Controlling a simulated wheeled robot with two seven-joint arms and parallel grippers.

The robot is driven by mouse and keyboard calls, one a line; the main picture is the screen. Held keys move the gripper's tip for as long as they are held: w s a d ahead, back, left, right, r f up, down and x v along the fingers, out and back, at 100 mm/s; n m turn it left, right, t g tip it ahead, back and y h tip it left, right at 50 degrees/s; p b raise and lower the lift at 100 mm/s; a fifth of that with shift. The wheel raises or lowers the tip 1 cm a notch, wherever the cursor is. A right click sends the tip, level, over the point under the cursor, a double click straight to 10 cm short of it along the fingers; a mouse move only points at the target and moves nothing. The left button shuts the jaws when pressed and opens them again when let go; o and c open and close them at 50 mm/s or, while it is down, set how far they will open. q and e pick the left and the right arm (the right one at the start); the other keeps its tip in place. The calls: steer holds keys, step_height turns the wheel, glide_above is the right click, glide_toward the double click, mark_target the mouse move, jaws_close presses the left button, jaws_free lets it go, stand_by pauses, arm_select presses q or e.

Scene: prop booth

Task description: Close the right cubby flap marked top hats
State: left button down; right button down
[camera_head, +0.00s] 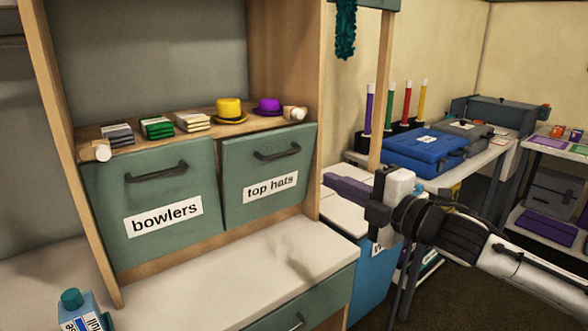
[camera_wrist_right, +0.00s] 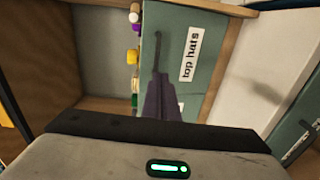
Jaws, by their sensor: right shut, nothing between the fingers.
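The green flap marked top hats (camera_head: 245,203) is the right one of two on the cubby unit, with a dark bar handle near its top. It stands near upright and looks shut or almost shut; I cannot tell whether a small gap remains. It also shows in the right wrist view (camera_wrist_right: 206,75), turned sideways. My right gripper (camera_head: 379,204) is right of the flap and apart from it in the head view. Its fingers show shut and empty in the right wrist view (camera_wrist_right: 158,78), overlapping the flap's handle side. My left gripper is out of view.
The bowlers flap (camera_head: 185,190) is left of it. Above are a yellow hat (camera_head: 230,109), a purple hat (camera_head: 267,105) and folded cloths (camera_head: 157,127). A pale counter (camera_head: 235,280) lies below. A blue case (camera_head: 425,150) sits on a table at right.

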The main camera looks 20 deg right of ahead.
mark_target(284, 155)
steer(key=x, duration=0.4)
steer(key=p+x, duration=0.1)
steer(key=x, duration=0.3)
steer(key=p+x, duration=0.1)
steer(key=x, duration=0.4)
steer(key=shift+w+d+r, duration=0.15)
steer(key=shift+r, duration=0.25)
steer(key=shift+w, duration=0.4)
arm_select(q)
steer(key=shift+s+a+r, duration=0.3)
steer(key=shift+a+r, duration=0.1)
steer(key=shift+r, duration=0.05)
